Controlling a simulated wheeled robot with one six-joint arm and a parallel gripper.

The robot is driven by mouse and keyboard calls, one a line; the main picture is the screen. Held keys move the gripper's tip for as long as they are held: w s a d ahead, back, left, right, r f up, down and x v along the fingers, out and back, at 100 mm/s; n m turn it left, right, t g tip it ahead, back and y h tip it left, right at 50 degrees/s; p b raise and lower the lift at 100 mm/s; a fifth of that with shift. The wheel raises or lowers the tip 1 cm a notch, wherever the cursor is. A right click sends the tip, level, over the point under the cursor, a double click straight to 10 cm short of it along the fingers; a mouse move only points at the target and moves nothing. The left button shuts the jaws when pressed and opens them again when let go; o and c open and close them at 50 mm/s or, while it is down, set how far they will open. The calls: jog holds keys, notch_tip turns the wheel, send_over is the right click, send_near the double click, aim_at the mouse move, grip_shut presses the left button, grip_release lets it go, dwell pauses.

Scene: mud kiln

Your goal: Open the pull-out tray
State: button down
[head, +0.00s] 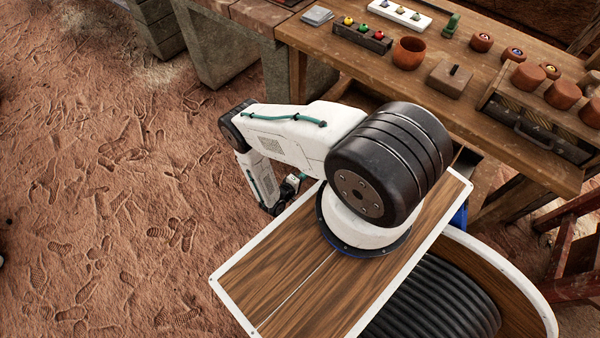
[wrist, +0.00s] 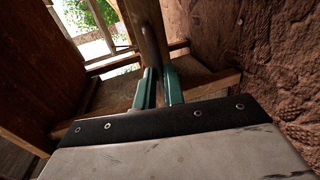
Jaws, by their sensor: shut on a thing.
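A dark tray unit with a bar handle (head: 533,138) on its front stands at the right of the workbench in the head view. It looks like the pull-out tray, and its front appears flush. My gripper (wrist: 160,88) shows in the wrist view with two green fingers close together. They are shut on a narrow brown bar (wrist: 151,48) that rises between them. I cannot tell whether this bar belongs to the tray. In the head view my arm reaches down left of the bench, and the fingertips cannot be made out.
The wooden workbench (head: 440,112) carries an orange cup (head: 408,53), a block with coloured knobs (head: 362,36), a wooden block with a peg (head: 450,77) and several clay pots. A red wooden frame (head: 570,245) stands at the right. Open sandy ground (head: 110,200) lies left.

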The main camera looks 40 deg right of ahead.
jog(key=shift+s+a, duration=0.15)
jog(key=shift+a, duration=0.15)
jog(key=c, duration=1.5)
grip_release()
jog(key=shift+a, duration=0.15)
jog(key=v, duration=0.7)
jog(key=shift+a, duration=0.25)
